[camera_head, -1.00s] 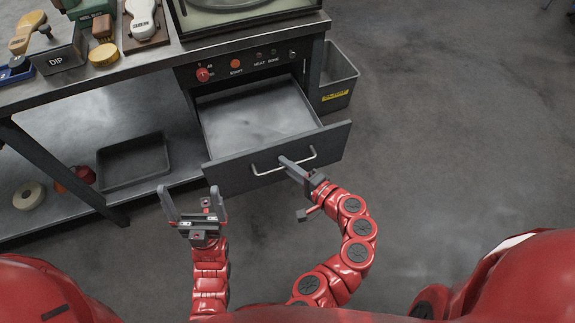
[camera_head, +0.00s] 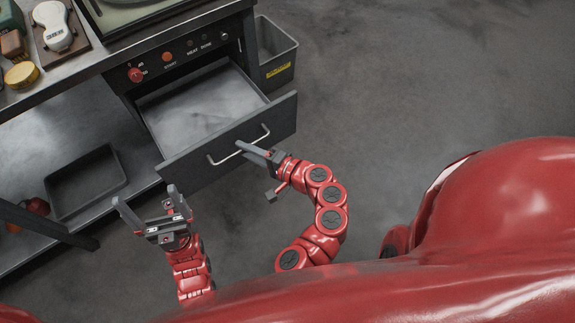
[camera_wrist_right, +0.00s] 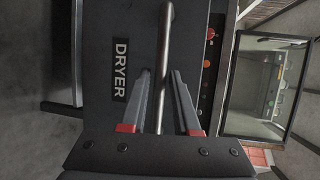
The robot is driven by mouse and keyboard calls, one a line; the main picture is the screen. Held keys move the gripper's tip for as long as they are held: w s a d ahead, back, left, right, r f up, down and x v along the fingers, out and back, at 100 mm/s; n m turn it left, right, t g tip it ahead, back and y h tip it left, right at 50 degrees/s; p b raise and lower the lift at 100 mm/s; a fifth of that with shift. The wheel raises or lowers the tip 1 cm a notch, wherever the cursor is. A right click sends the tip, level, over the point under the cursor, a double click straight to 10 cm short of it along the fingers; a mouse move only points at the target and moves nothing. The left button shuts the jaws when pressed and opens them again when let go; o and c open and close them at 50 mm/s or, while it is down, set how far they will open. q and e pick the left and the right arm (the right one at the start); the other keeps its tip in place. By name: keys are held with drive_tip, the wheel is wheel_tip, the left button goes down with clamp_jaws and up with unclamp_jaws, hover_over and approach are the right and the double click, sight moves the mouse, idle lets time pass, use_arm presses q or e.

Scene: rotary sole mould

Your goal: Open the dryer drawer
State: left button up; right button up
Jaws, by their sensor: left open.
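The dryer drawer (camera_head: 228,144) is pulled out, showing its pale, empty-looking inside (camera_head: 200,105). In the right wrist view its dark front (camera_wrist_right: 105,110) bears the label DRYER. The metal handle (camera_head: 262,135) also shows in the wrist view (camera_wrist_right: 166,35). My right gripper (camera_head: 243,148) is at the middle of the handle. In the wrist view its fingers (camera_wrist_right: 160,75) stand apart on either side of the bar, with gaps visible. My left gripper (camera_head: 146,196) is open and empty, in front of the drawer's left end, apart from it.
Above the drawer is a control panel (camera_head: 175,60) with red knobs. A dark bin (camera_head: 277,65) stands right of the dryer. A black tray (camera_head: 58,185) lies on the lower shelf at left. The floor at right is clear.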

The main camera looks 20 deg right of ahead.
drive_tip(key=b+v, duration=0.3)
drive_tip(key=v, duration=1.3)
drive_tip(key=shift+d, duration=0.1)
